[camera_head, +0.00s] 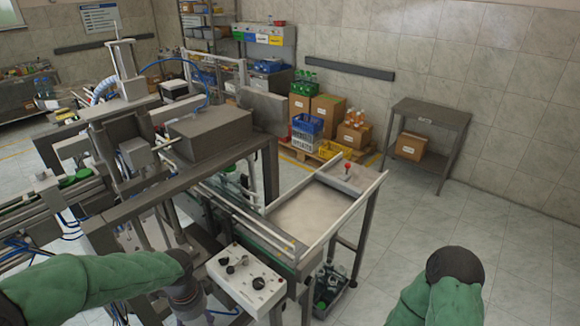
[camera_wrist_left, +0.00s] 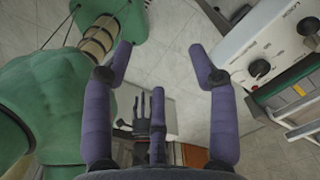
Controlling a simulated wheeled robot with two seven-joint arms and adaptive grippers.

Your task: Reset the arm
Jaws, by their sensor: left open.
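My left gripper (camera_wrist_left: 160,58) shows in the left wrist view with its purple fingers spread apart and nothing between them. Tiled floor shows past the fingers. In the head view my left arm, in a green sleeve, reaches in from the lower left and bends down beside the control box (camera_head: 245,278). The left gripper itself cannot be made out there. The control box, white with dark knobs, is also to the right of the fingers in the left wrist view (camera_wrist_left: 284,45), apart from them. My right arm shows as a green sleeve at the bottom right; its gripper is out of frame.
The cap feeder machine (camera_head: 210,127) and its frame fill the left and middle. A tray table (camera_head: 308,212) extends from it, with a crate of bottles (camera_head: 330,290) below. Boxes (camera_head: 326,110) and a grey side table (camera_head: 430,112) stand behind. Floor at right is clear.

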